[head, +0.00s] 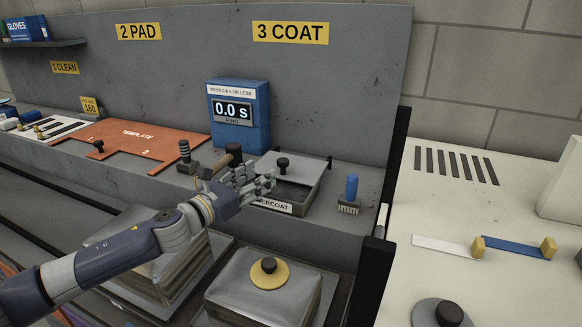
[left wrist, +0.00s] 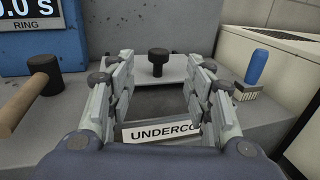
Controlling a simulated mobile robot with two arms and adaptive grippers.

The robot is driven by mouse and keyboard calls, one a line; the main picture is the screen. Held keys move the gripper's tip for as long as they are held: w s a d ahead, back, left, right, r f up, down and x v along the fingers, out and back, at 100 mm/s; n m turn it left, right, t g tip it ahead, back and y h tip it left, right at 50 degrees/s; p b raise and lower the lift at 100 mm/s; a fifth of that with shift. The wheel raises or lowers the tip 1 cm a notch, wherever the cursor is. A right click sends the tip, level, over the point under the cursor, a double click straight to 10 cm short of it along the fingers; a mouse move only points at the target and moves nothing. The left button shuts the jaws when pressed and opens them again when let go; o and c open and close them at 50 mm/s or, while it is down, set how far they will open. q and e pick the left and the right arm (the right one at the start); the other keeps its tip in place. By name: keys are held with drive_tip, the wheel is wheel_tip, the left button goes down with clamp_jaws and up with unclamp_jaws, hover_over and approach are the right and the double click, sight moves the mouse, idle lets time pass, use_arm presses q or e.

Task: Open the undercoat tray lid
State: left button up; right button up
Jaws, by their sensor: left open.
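The undercoat tray (head: 283,208) stands on the grey ledge under the 3 COAT sign, with a white label on its front that shows in the left wrist view (left wrist: 160,131). Its flat grey lid (head: 305,169) has a black knob (head: 282,163) on top. The lid covers the back part and a dark opening shows at the front. In the left wrist view the knob (left wrist: 158,57) stands beyond and between my fingers. My left gripper (head: 262,180) is open and empty over the tray's front left, apart from the knob. My right gripper does not show.
A blue timer box (head: 238,115) stands behind left of the tray. A mallet (left wrist: 35,92) lies to the left. A blue-handled brush (head: 350,193) stands to the right. A dark post (head: 388,190) borders the ledge at right. A lidded bin (head: 245,290) is below.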

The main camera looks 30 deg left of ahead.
sight(279, 162)
use_arm(q)
drive_tip(key=shift+w+a+r+p, duration=0.1)
drive_tip(key=shift+w+r+p, duration=0.2)
drive_tip(key=shift+w, duration=0.15)
drive_tip(key=p+x, duration=0.3)
drive_tip(key=x, duration=0.5)
drive_tip(key=shift+w+f, duration=0.1)
drive_tip(key=shift+w, duration=0.05)
drive_tip(key=shift+w+d+f, duration=0.15)
drive_tip(key=shift+w+d, duration=0.1)
drive_tip(key=shift+w, duration=0.45)
clamp_jaws()
drive_tip(key=shift+w, duration=0.1)
